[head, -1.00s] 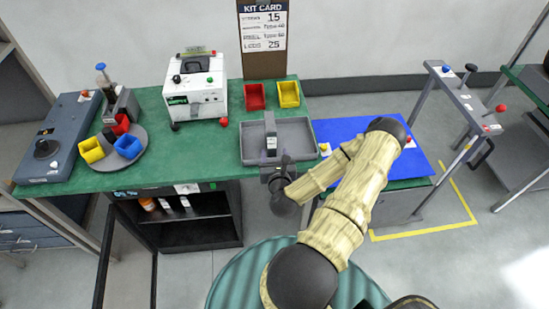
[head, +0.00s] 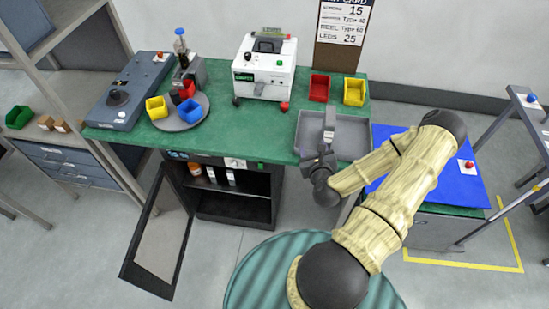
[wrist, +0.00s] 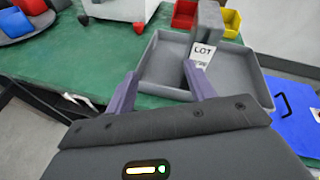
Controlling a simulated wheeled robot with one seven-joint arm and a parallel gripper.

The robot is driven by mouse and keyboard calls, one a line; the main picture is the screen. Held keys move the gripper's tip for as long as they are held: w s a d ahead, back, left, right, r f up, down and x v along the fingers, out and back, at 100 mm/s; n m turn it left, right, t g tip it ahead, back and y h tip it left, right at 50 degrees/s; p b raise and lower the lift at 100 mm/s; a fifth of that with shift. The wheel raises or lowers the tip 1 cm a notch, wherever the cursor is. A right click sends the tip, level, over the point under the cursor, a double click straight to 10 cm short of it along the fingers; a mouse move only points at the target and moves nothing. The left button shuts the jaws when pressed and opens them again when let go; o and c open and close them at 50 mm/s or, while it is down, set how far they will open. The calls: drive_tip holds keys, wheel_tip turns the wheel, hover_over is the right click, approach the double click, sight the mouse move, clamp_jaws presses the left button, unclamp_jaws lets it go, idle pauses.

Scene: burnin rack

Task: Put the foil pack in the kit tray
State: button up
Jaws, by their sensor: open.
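The kit tray appears to be the shallow grey tray (head: 357,137) at the right part of the green bench; it also shows in the wrist view (wrist: 165,62). A grey upright block (head: 330,119) with a white "LOT" label stands in it, also seen in the wrist view (wrist: 209,25). I cannot tell whether this is the foil pack. My gripper (head: 325,157) is at the tray's front edge. In the wrist view its two purple-grey fingers (wrist: 160,88) are apart with nothing held between them; the right fingertip overlaps the label in the picture.
Below the bench, an open cabinet (head: 235,207) holds an orange-and-white bottle (head: 196,168) and small pale items (head: 231,177). Its door (head: 160,235) stands open. Red (head: 319,88) and yellow (head: 354,91) bins sit behind the tray; a white machine (head: 264,68) is left. A blue mat (head: 465,188) lies right.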

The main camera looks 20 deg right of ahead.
drive_tip(key=a+r+n+g+y, duration=0.3)
drive_tip(key=a+n+g+y, duration=0.55)
drive_tip(key=n, duration=1.25)
drive_tip(key=s+a+r+n+g+h, duration=0.2)
drive_tip(key=s+a+r+n+h, duration=0.1)
drive_tip(key=s+a+r+n, duration=0.8)
wheel_tip(320, 180, up, 4)
drive_tip(key=n, duration=0.4)
drive_tip(key=shift+a+n+g, duration=0.35)
drive_tip(key=shift+a+n, duration=0.05)
drive_tip(key=shift+r+h, duration=0.1)
drive_tip(key=shift+h, duration=0.15)
drive_tip(key=shift+c, duration=1.9)
